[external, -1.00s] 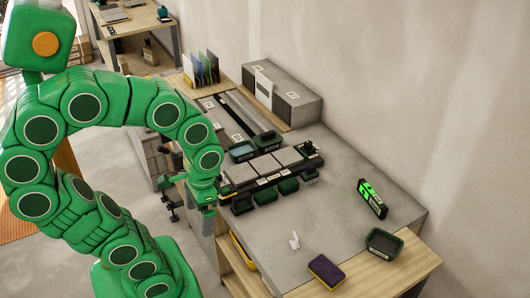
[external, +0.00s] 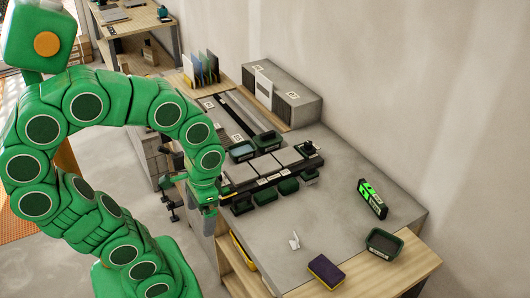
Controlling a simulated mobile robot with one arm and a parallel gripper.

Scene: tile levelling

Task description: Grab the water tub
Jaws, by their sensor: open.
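Two dark green tubs stand side by side behind the row of grey tiles. The left one (external: 242,152) has a pale bluish surface inside, which looks like water; the right one (external: 268,141) looks darker inside. A third dark green tub (external: 384,243) with a greyish inside stands at the front right corner of the bench. I cannot tell for certain which is the water tub. My gripper (external: 208,210) points down at the bench's left edge, apart from all three tubs. It is open and looks empty; its fingertips are small and partly hidden here.
Grey tiles (external: 265,166) lie in a row with several small green bins in front. A purple and yellow sponge (external: 326,270), a small white piece (external: 295,240) and a black and green box (external: 372,198) stand on the bench (external: 335,215). Its middle right is clear.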

